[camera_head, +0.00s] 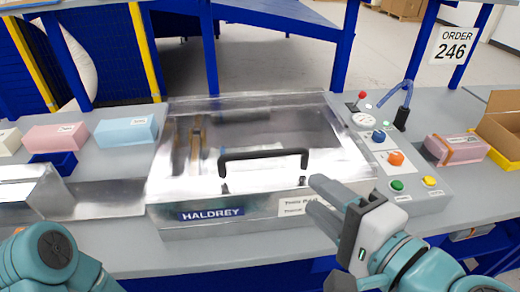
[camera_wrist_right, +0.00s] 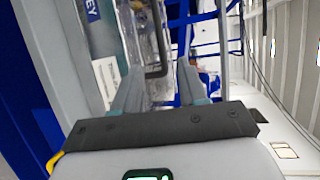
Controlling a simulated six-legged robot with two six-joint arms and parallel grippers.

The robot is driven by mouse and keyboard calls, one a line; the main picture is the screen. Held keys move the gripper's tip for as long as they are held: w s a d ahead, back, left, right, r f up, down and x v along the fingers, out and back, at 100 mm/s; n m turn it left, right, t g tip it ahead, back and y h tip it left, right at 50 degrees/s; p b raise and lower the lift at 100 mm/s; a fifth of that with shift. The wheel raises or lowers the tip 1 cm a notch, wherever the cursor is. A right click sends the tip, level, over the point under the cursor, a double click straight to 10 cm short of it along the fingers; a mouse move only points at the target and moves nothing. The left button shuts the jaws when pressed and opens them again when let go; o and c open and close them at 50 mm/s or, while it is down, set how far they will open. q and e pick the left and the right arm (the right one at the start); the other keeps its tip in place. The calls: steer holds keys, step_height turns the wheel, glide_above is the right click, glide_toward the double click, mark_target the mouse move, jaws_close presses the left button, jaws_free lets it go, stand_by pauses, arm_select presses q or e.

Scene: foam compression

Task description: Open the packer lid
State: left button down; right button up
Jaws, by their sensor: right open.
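The packer (camera_head: 255,225) is a metal box with a HALDREY plate, at the centre of the head view. Its shiny lid (camera_head: 330,150) lies down over the box. A black bar handle (camera_head: 262,154) stands up near the lid's front edge. My right gripper (camera_head: 316,194) is open and empty, just right of the handle and near the lid's front right. In the right wrist view, the handle (camera_wrist_right: 163,45) shows beyond the gap between my open fingers (camera_wrist_right: 158,72); I see no grip on it. My left arm shows at lower left, but its gripper is out of view.
Right of the lid is a control panel (camera_head: 405,163) with coloured buttons and a red-topped lever (camera_head: 361,97). Pink (camera_head: 55,137) and blue (camera_head: 127,131) foam blocks lie at left. A pink pack (camera_head: 457,149) and cardboard box (camera_head: 503,125) are at right.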

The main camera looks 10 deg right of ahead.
steer(key=b, duration=0.3)
glide_toward(268, 156)
steer(key=b+x, duration=0.3)
steer(key=x, duration=0.6)
steer(key=shift+w+a+f, duration=0.2)
steer(key=shift+w+f, duration=0.05)
steer(key=shift+w, duration=0.05)
steer(key=shift+w+a, duration=0.2)
steer(key=shift+w, duration=0.4)
steer(key=shift+s, duration=0.1)
